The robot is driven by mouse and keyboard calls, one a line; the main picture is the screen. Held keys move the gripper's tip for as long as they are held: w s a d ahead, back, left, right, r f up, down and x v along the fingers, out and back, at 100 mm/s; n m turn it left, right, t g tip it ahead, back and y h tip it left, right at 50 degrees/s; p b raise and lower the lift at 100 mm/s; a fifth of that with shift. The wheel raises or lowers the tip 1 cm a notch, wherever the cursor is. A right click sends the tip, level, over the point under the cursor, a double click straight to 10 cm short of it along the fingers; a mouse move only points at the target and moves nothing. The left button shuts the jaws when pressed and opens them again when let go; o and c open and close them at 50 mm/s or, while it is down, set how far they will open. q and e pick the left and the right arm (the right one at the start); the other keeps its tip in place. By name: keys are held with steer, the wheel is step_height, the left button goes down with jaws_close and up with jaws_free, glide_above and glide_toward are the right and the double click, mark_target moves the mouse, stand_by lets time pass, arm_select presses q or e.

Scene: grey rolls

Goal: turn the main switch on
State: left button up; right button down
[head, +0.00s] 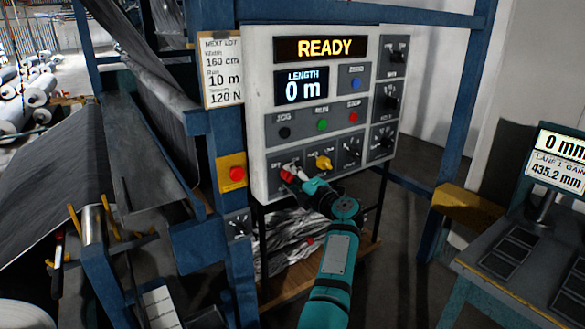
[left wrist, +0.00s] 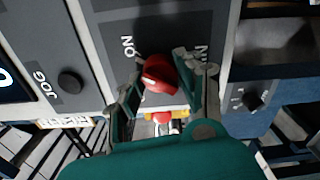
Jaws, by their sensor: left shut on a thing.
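The main switch (head: 287,175) is a red rotary knob at the lower left of the grey control panel (head: 262,130). My left gripper (head: 298,180) reaches it from below right in the head view. In the left wrist view the red knob (left wrist: 160,76) sits between the two fingers of my left gripper (left wrist: 162,72), which is shut on it. An ON label shows beside the knob, and a finger partly covers another label. The knob's exact setting is hard to tell. The panel displays read READY and 0 m. My right gripper is not in view.
A yellow selector (head: 323,162) is close to the right of the gripper. Black, green and red buttons sit above. A red button on a yellow box (head: 236,173) is on the blue post at left. A desk display (head: 558,160) stands at right.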

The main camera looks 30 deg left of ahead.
arm_select(q)
steer(key=shift+m+p, duration=0.9)
steer(key=shift+m, duration=0.1)
steer(key=o, duration=1.2)
steer(key=shift+c, duration=0.2)
